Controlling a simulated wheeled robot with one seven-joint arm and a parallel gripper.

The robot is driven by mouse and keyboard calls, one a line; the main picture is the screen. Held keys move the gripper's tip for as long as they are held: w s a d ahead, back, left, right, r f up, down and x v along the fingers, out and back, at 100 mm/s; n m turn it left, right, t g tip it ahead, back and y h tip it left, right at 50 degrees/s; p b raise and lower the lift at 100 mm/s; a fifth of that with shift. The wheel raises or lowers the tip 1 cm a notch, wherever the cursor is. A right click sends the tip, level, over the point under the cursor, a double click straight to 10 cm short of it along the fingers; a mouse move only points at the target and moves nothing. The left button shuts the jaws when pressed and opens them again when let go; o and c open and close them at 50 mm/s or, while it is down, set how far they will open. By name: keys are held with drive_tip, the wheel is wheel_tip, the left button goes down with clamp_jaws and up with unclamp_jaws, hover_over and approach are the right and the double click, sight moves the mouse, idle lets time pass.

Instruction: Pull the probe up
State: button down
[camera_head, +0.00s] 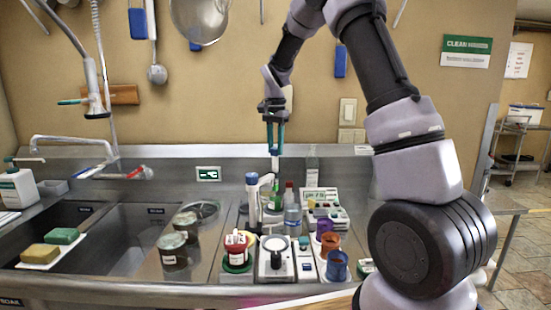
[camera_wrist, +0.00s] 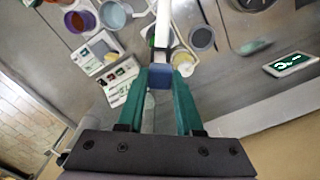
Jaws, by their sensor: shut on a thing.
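My gripper (camera_head: 274,146) points down above the middle of the counter, its green fingers shut on the probe. The probe (camera_head: 275,164) shows in the head view as a thin pale rod below the fingertips. In the wrist view, a blue block sits between the fingertips (camera_wrist: 162,72), with a white shaft (camera_wrist: 163,28) running away from it. A pale post with a blue top (camera_head: 252,180) stands just left of the rod. A green bottle (camera_head: 275,190) is below. Whether the rod's lower end is inside a vessel cannot be told.
Jars (camera_head: 172,250) and a sink (camera_head: 125,235) lie left. The air around my gripper is clear.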

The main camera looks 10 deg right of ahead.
drive_tip(key=shift+r, duration=0.45)
drive_tip(key=c, duration=0.6)
unclamp_jaws()
drive_tip(key=shift+o, duration=0.2)
wheel_tip(320, 180, up, 11)
drive_tip(key=shift+f, duration=0.1)
